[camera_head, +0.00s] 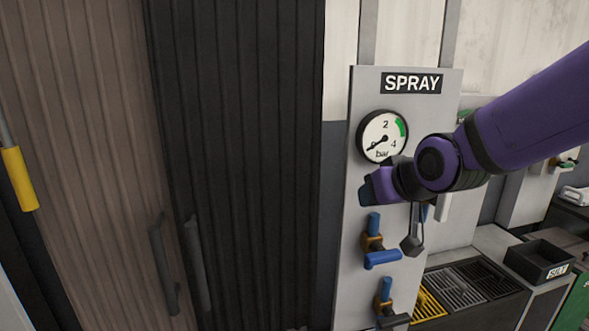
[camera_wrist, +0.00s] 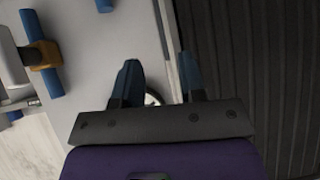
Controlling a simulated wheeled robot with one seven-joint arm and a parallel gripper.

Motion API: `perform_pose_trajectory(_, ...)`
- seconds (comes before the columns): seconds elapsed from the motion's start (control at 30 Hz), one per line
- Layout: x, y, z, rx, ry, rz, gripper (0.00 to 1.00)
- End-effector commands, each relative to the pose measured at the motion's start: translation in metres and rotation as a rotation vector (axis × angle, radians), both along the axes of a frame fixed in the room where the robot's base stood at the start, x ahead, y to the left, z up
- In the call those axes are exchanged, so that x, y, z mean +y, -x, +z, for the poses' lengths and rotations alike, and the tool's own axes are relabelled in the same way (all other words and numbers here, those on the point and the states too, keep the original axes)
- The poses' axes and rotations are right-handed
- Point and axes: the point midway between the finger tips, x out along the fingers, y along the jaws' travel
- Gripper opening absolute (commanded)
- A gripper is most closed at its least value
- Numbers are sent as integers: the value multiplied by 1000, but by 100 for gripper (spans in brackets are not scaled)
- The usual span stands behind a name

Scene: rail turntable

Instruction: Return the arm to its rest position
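My purple arm (camera_head: 525,115) reaches in from the right in the head view, in front of the SPRAY panel (camera_head: 360,290). My gripper (camera_head: 366,191) is just below the pressure gauge (camera_head: 383,136), pointing left toward the panel's edge. In the wrist view my gripper (camera_wrist: 160,64) has its two blue-grey fingers apart, with nothing held between them. The pale panel (camera_wrist: 95,65) and its edge show beyond the fingers. The gauge needle points to the lower left, near 0. The head view does not show clearly whether the fingers touch anything.
A blue-handled valve (camera_head: 381,258) and a lower valve (camera_head: 388,310) project from the panel. Dark ribbed doors (camera_head: 240,120) with handles stand left. A black SILT bin (camera_head: 540,259) and grated drain (camera_head: 470,281) are at lower right. A dark grey piece (camera_head: 412,244) hangs below my wrist.

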Motion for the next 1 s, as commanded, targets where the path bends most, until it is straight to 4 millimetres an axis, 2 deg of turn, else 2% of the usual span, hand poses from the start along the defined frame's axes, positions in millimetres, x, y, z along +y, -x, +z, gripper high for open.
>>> perform_pose_trajectory(0.03,-18,11,9,22,8,-26,38)
perform_pose_trajectory(0.2,-65,53,26,121,48,-91,38)
perform_pose_trajectory(0.4,-111,115,39,244,88,-175,38)
perform_pose_trajectory(0.5,-128,146,43,303,106,-216,38)
perform_pose_trajectory(0.6,-140,174,45,354,120,-249,38)
perform_pose_trajectory(0.73,-148,198,45,401,132,-278,38)
perform_pose_trajectory(0.83,-151,207,44,419,136,-287,38)
perform_pose_trajectory(1.0,-151,209,44,425,138,-290,38)
